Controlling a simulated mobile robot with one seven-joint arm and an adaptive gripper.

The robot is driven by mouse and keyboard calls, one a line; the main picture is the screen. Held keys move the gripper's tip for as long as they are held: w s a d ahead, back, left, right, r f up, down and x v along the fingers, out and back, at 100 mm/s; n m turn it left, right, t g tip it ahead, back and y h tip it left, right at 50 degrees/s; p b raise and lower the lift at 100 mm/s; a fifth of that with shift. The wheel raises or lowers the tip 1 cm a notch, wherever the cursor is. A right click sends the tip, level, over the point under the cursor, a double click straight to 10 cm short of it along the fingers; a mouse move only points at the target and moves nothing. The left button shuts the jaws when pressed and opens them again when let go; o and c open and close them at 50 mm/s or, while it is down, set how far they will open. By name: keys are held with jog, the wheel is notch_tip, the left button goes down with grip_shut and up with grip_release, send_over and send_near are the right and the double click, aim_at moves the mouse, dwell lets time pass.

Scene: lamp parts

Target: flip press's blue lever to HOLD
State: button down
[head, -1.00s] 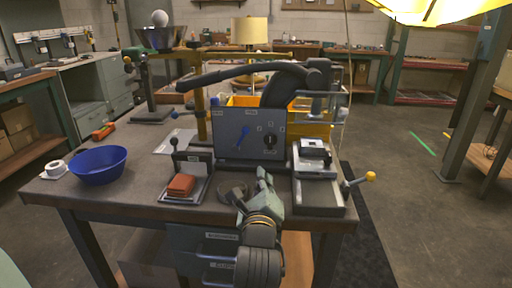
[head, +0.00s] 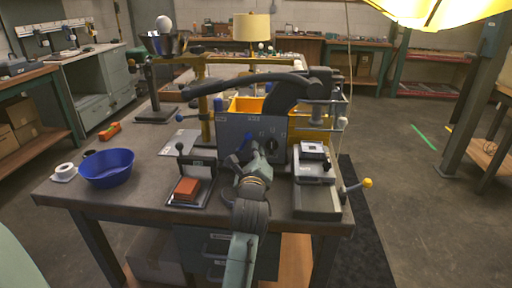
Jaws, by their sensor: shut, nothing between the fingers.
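The press is a yellow-framed machine with a long dark arm (head: 250,78) over a grey control panel (head: 228,128) on the workbench. The blue lever (head: 246,141) is on the panel's left half. Only part of it shows, since my gripper covers its lower part. My gripper (head: 256,152) is shut and empty, its tips up in front of the panel at the lever. I cannot tell whether they touch it. The panel's small labels are too small to read, so the lever's setting is unclear. A black dial (head: 271,135) sits right of the lever.
A holder with a red-orange block (head: 187,188) stands left of my gripper. A grey fixture with a yellow-knobbed handle (head: 367,183) stands to the right. A blue bowl (head: 107,167) and a white roll (head: 64,171) are at the bench's left. An orange bin (head: 246,104) is behind the panel.

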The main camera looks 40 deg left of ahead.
aim_at(244, 141)
jog(key=shift+s+a+r+n+b, duration=0.15)
jog(key=shift+r+n+b, duration=0.3)
jog(key=shift+n, duration=0.45)
dwell(0.4)
jog(key=n, duration=0.1)
jog(key=a+r+n, duration=0.1)
jog(key=n, duration=0.2)
jog(key=shift+s+a+r+n, duration=0.2)
jog(key=shift+s+r+n, duration=0.1)
jog(key=shift+s+r, duration=0.1)
jog(key=n, duration=0.1)
jog(key=a+n, duration=0.1)
jog(key=n, duration=0.1)
jog(key=shift+s+a+r, duration=0.15)
jog(key=shift+s+r, duration=0.2)
jog(key=shift+s+a+r+n, duration=0.15)
jog(key=shift+a+n, duration=0.1)
jog(key=shift+n, duration=0.35)
jog(key=shift+s+a+n, duration=0.15)
jog(key=shift+a+n, duration=0.1)
jog(key=shift+n, duration=0.35)
